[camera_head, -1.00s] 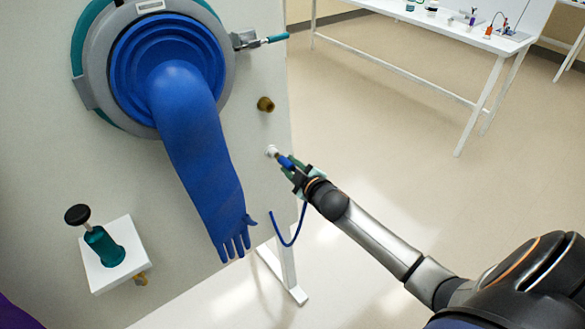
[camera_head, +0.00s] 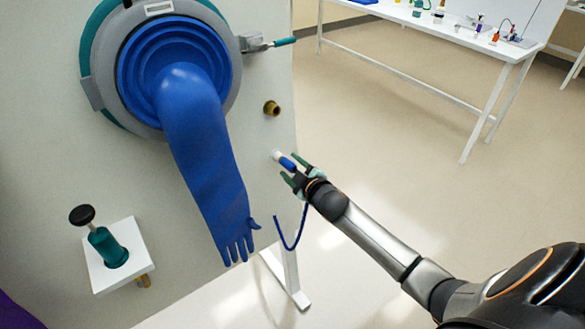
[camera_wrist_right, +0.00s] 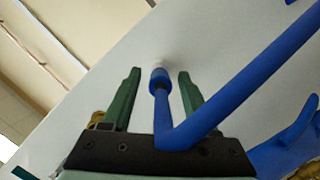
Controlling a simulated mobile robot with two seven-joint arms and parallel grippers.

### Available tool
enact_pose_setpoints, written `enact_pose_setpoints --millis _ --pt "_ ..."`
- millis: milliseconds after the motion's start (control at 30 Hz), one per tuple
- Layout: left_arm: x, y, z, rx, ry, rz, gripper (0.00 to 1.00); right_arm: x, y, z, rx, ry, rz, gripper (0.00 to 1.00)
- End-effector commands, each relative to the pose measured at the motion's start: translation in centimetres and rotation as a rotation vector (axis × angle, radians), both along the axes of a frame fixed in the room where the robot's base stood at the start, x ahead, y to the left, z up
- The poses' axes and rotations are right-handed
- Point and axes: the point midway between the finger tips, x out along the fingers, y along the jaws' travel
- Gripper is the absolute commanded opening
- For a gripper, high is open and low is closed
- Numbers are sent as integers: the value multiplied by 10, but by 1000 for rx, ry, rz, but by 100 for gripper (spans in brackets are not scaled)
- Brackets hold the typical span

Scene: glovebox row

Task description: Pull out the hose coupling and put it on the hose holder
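The hose coupling (camera_head: 288,163) is a short blue cylinder with a thin blue hose (camera_head: 291,246) hanging in a loop below. Its front end meets the small white hose holder (camera_head: 277,154) on the pale panel; how deep it sits cannot be told. My right gripper (camera_head: 296,174) is open around the coupling. In the right wrist view the coupling (camera_wrist_right: 159,77) stands between the two green fingers with a gap on each side. The hose there bends near the palm and runs up to the right. My left gripper is not in view.
A brass fitting (camera_head: 271,108) sticks out of the panel above the holder, with nothing on it. A blue glove (camera_head: 205,160) hangs from a round port at left. A white bracket (camera_head: 126,266) holds a teal valve. Open floor lies right; a white table (camera_head: 420,25) stands behind.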

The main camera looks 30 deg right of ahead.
Motion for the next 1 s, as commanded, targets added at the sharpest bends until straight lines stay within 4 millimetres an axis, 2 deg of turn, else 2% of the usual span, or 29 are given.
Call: enact_pose_setpoints --millis 333,467,1000 --pt "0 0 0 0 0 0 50 -2 0 -1 0 2 -1 66" --pt "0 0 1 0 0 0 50 -11 1 2 -1 2 1 66" --pt "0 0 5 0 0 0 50 -100 9 27 -1 2 1 66"
